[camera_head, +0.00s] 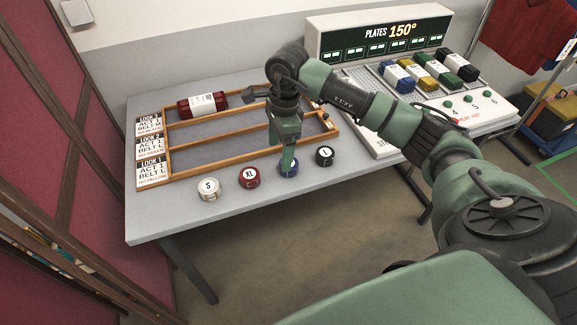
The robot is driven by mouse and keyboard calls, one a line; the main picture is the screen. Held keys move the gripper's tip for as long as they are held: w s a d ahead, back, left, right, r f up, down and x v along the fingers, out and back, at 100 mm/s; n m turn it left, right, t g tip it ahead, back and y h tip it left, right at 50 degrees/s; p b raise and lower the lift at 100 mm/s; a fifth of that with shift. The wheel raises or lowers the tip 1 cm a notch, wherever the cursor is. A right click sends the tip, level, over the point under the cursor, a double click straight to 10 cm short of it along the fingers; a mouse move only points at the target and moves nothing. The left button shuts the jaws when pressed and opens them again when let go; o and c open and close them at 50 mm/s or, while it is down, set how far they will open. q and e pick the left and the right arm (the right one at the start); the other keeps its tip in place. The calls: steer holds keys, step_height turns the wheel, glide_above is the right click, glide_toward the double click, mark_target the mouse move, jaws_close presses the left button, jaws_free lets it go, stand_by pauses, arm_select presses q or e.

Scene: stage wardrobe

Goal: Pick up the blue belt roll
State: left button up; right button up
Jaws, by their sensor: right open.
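The blue belt roll (288,168) stands near the front edge of the grey table, between a red roll marked XL (249,178) and a black roll marked L (325,155). My right gripper (289,160) points straight down over the blue roll, with its green fingers at the roll's top. The fingers hide part of the roll and its label. The right gripper is open; I cannot tell whether the fingers touch the roll. My left gripper is not in view.
A white roll marked S (208,188) stands left of the red one. Behind them is a wooden rack (168,161) with look cards and a dark red bundle (203,104). A plate machine (379,37) with several rolled bundles stands at the right.

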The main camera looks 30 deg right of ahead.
mark_target(293, 172)
steer(key=shift+s+d+r+h, duration=0.1)
steer(key=shift+d+r+h, duration=0.1)
steer(key=shift+d, duration=0.4)
steer(key=shift+s+d+r+h, duration=0.1)
steer(key=shift+d+h, duration=0.1)
steer(key=shift+d, duration=0.35)
steer(key=shift+d+f, duration=0.2)
steer(key=shift+f, duration=0.05)
step_height(293, 172, down, 6)
steer(key=p, duration=0.2)
steer(key=shift+w+f+p, duration=0.1)
steer(key=shift+f+p, duration=0.1)
steer(key=shift+p, duration=0.2)
steer(key=shift+f, duration=0.4)
steer(key=shift+w, duration=0.1)
steer(key=c, duration=1.6)
steer(key=shift+o, duration=0.2)
